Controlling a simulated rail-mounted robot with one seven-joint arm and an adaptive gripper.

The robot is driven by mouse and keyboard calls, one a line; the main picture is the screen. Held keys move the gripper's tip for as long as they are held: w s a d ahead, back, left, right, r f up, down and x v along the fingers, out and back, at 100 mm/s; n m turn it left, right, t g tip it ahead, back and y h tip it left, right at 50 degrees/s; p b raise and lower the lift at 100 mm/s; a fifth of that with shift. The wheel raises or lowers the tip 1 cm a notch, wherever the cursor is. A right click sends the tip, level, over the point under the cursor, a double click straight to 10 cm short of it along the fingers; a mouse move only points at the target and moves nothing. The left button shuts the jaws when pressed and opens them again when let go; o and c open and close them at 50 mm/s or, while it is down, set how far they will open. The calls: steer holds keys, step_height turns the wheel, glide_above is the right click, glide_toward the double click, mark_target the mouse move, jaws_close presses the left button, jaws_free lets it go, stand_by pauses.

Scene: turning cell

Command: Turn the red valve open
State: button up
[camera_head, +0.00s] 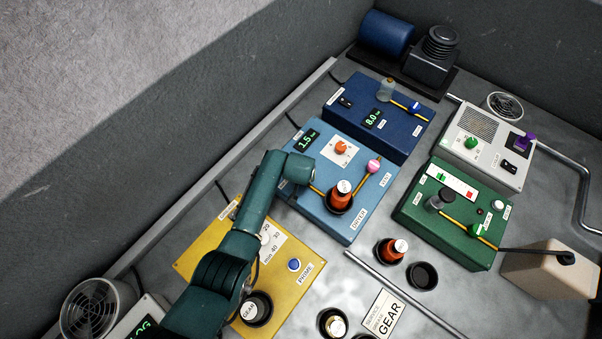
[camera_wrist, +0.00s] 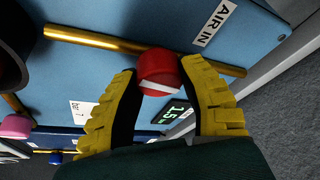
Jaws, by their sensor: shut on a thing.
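The red valve knob (camera_wrist: 158,70) shows in the wrist view on a brass pipe (camera_wrist: 95,40) along the blue box (camera_wrist: 262,45), beside the AIR IN label. A white stripe crosses its face, close to the pipe's direction. My gripper (camera_wrist: 163,66) has its yellow fingers on either side of the knob and is shut on it. In the head view my arm's wrist is over the upper left of the light-blue box (camera_head: 352,226). It hides the red valve and my fingers there.
On the light-blue box are an orange dial (camera_head: 341,147), a pink knob (camera_head: 374,166) and a red-orange bottle (camera_head: 340,198) in a holder. A yellow box (camera_head: 300,285) lies below my arm. Dark-blue (camera_head: 350,92) and green (camera_head: 425,225) boxes stand nearby.

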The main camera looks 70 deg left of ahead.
steer(key=shift+s+d+f+n+g, duration=0.15)
steer(key=shift+f+n+g, duration=0.2)
steer(key=shift+n, duration=0.55)
steer(key=o, duration=1.2)
steer(key=shift+r, duration=0.25)
steer(key=shift+r, duration=0.35)
steer(key=v, duration=1.1)
steer(key=shift+d+r, duration=0.1)
steer(key=shift+d, duration=0.1)
